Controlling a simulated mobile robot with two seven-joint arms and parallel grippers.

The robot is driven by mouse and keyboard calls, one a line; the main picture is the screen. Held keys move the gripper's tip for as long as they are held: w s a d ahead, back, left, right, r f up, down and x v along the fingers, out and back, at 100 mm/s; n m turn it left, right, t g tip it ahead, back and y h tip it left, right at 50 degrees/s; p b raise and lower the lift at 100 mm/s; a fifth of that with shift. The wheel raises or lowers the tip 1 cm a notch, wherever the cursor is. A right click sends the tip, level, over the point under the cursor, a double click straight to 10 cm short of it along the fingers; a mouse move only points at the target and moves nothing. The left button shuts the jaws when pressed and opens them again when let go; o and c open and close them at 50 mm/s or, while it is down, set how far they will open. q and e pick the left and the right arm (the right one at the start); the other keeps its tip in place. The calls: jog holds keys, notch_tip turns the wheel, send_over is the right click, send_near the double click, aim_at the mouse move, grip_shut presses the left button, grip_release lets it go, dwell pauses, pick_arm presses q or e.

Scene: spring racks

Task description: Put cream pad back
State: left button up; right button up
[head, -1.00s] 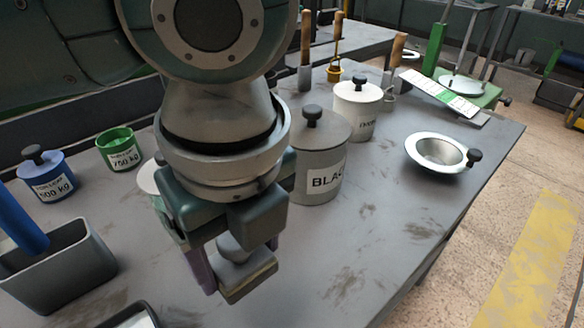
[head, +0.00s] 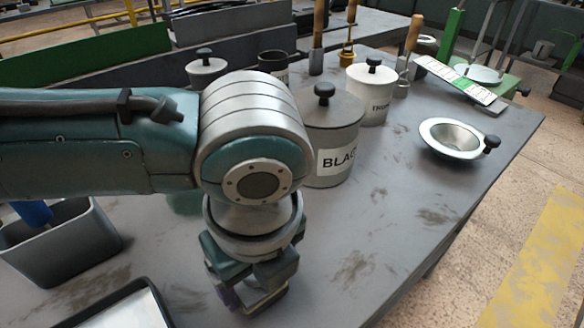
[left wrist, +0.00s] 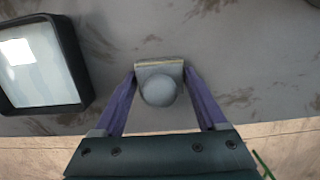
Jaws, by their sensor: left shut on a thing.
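My left gripper (head: 250,302) is low over the front part of the grey bench, pointing down. In the left wrist view its two purple fingers (left wrist: 163,100) are shut on the cream pad (left wrist: 159,68), a small grey block with a round grey knob and a thin cream strip along its far edge. In the head view the pad is mostly hidden by the gripper. I cannot tell whether it touches the bench. My right gripper is in neither view.
A dark-rimmed tray with a pale inside (head: 125,312) lies left of the gripper, also in the left wrist view (left wrist: 88,75). A grey bin (head: 62,250) stands at left. The lidded "BLAC" pot (head: 330,135) and a metal bowl (head: 455,138) stand behind. Bench to the right is clear.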

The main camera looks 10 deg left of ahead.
pick_arm(q)
jog(key=o, duration=1.1)
jog(key=shift+r, duration=0.25)
notch_tip(320, 180, up, 11)
jog(key=s+d+p, duration=0.1)
jog(key=p, duration=0.2)
jog(key=s+d+n+h, duration=0.5)
jog(key=d+n, duration=0.1)
jog(key=n, duration=0.3)
jog(key=s+a+f+n+t+y, duration=0.1)
jog(key=s+a+n, duration=0.1)
jog(key=a+n, duration=0.3)
jog(key=s+a+f+n+y, duration=0.1)
jog(key=s+a+n, duration=0.1)
jog(key=a+n, duration=0.3)
jog(key=s+a+f+n+t+y, duration=0.1)
jog(key=s+a+n, duration=0.1)
jog(key=a+n, duration=0.2)
jog(key=shift+s+a+f+n+t+y, duration=0.1)
jog(key=shift+a+n+t+y, duration=0.1)
jog(key=shift+a, duration=0.4)
jog(key=shift+a+f+n+t+y, duration=0.1)
jog(key=shift+a+n, duration=0.1)
jog(key=shift+a, duration=0.4)
